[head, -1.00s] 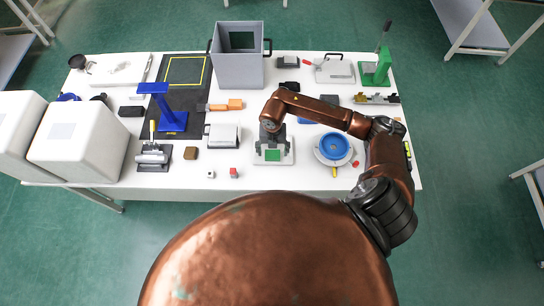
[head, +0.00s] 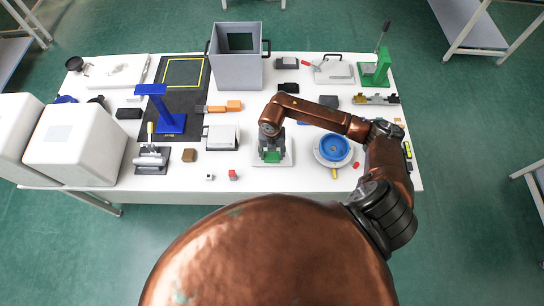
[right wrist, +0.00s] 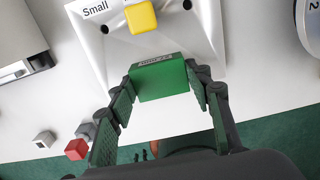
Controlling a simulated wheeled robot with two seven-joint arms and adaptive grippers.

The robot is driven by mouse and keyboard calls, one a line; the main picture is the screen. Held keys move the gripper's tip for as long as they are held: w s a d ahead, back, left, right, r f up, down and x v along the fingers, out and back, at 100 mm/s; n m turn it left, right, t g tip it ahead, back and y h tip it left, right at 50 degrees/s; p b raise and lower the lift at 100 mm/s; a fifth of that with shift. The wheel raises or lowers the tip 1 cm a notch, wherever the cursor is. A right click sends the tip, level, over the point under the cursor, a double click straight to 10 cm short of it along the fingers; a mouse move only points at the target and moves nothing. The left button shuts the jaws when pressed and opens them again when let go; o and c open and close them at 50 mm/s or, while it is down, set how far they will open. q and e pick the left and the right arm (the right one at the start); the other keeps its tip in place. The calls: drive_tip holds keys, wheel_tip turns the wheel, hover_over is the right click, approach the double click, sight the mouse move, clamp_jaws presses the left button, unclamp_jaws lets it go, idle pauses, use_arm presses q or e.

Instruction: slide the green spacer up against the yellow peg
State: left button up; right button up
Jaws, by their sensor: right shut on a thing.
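The green spacer (right wrist: 158,80) is a block between the pads of my right gripper (right wrist: 159,84), which is shut on it. In the head view my right gripper (head: 271,150) hides part of the green spacer (head: 272,157). The spacer is at the white plate (right wrist: 100,45), which is labelled "Small". The yellow peg (right wrist: 141,17) stands on the plate beyond the spacer in the right wrist view, with a strip of bare plate showing between them. In the head view the peg is hidden. My left gripper is not in view.
A blue bowl on a white round base (head: 334,148) stands right of the plate. A silver-topped box (head: 222,137) stands to its left.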

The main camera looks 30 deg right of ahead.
drive_tip(key=c, duration=0.4)
drive_tip(key=shift+w+d+b, duration=0.35)
drive_tip(key=shift+w+d, duration=0.1)
drive_tip(key=shift+w, duration=0.3)
drive_tip(key=shift+w+d+b, duration=0.35)
drive_tip(key=shift+w+d, duration=0.1)
drive_tip(key=shift+w, duration=0.25)
drive_tip(key=shift+c, duration=0.2)
drive_tip(key=o, duration=1.4)
drive_tip(key=shift+o, duration=0.2)
drive_tip(key=shift+r, duration=0.15)
wheel_tip(320, 180, up, 12)
drive_tip(key=shift+f, duration=0.2)
